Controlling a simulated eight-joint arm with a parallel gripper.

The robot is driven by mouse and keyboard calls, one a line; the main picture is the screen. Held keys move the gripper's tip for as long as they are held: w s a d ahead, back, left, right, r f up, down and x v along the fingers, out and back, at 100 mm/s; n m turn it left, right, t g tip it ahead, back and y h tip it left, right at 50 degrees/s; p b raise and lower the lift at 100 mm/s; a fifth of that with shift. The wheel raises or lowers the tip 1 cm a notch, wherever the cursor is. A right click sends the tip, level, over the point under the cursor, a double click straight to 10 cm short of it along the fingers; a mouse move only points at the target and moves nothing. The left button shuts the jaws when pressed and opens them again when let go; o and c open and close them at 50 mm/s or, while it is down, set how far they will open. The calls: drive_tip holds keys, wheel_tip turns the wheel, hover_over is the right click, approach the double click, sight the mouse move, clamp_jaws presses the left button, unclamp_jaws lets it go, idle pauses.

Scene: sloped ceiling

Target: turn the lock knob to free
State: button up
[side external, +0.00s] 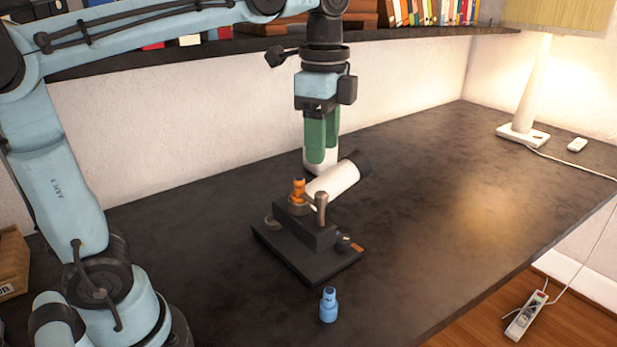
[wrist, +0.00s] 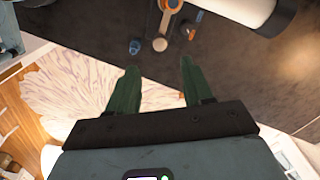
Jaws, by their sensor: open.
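A dark stepped fixture (side external: 302,248) stands on the black table. A small dark knob (side external: 343,242) sits low on its right end beside an orange mark (side external: 357,248); it may be the lock knob, but its setting is too small to read. A tan round-topped post (side external: 321,204) and an orange piece (side external: 298,190) stand on top. My gripper (side external: 322,152) is open and empty, with green fingers pointing down, above and behind the fixture. In the wrist view, my open fingers (wrist: 158,68) are apart from the tan post top (wrist: 160,44) and the orange piece (wrist: 173,6).
A white cylinder (side external: 333,181) with a black end lies close behind the fixture. A blue fitting (side external: 328,305) stands in front. A lamp (side external: 522,105) stands at the back right.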

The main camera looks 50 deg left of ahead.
sight(322, 193)
wheel_tip(322, 193, down, 9)
drive_tip(key=shift+f, duration=0.1)
idle(0.4)
clamp_jaws()
